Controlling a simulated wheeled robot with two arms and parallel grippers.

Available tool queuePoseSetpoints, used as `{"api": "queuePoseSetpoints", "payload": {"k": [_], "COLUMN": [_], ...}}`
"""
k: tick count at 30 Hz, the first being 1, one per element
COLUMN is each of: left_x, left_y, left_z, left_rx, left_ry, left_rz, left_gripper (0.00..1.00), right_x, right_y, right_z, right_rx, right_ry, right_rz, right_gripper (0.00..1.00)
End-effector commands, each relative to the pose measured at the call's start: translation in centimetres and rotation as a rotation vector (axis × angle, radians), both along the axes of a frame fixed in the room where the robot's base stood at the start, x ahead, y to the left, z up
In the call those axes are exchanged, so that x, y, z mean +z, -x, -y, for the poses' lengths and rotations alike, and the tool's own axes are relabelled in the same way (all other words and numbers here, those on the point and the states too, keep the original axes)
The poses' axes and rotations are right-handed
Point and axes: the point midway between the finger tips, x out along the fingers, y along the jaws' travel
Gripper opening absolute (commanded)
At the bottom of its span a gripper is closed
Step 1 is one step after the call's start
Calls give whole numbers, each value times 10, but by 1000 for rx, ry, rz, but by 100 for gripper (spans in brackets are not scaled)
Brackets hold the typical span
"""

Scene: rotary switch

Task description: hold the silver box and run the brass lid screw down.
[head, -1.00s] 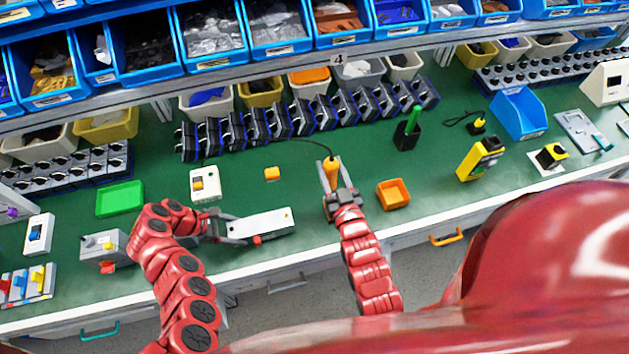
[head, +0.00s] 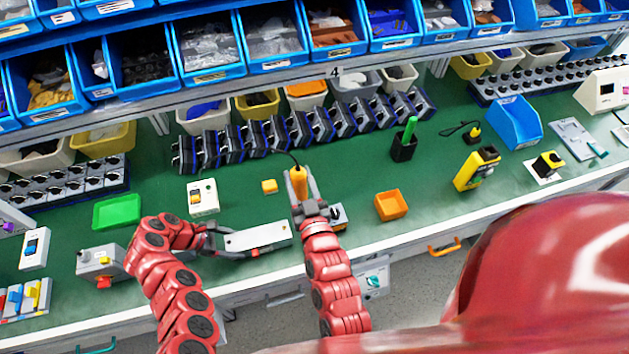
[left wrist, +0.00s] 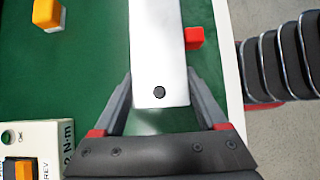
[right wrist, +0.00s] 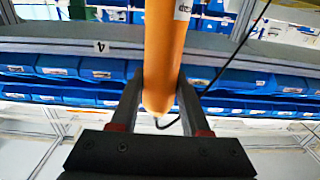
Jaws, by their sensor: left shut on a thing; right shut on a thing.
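The silver box (head: 262,236) is a long pale block near the bench's front edge. My left gripper (head: 222,240) is shut on it, one finger along each side; the left wrist view shows the box (left wrist: 158,45) between the fingers (left wrist: 159,85). A dark round spot (left wrist: 159,92) shows on the box top at the gripper end; I cannot tell if it is the brass screw. My right gripper (head: 300,192) is shut on an orange corded screwdriver (head: 298,180), right of and above the box in the picture. Its handle (right wrist: 163,60) fills the right wrist view; its tip is hidden.
A yellow block (head: 269,186) and a white switch box (head: 203,197) stand behind the silver box. A small red part (left wrist: 194,38) is beside it. A knob device (head: 337,216) is partly behind my right gripper. An orange tray (head: 391,205) stands further right.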

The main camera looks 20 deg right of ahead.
Motion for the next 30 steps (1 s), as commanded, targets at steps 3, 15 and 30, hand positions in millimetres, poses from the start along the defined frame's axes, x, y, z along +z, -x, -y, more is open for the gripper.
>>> {"api": "queuePoseSetpoints", "payload": {"k": [3,15,30], "left_x": [0,0,0], "left_y": [0,0,0], "left_z": [0,0,0], "left_rx": [0,0,0], "left_ry": [0,0,0], "left_rz": [0,0,0], "left_gripper": [0,0,0], "right_x": [8,9,-32], "right_y": [4,15,15], "right_z": [-21,-56,-55], "right_rx": [0,-7,-9], "right_ry": [-7,2,2], "right_rz": [0,2,4], "right_gripper": [0,0,0]}}
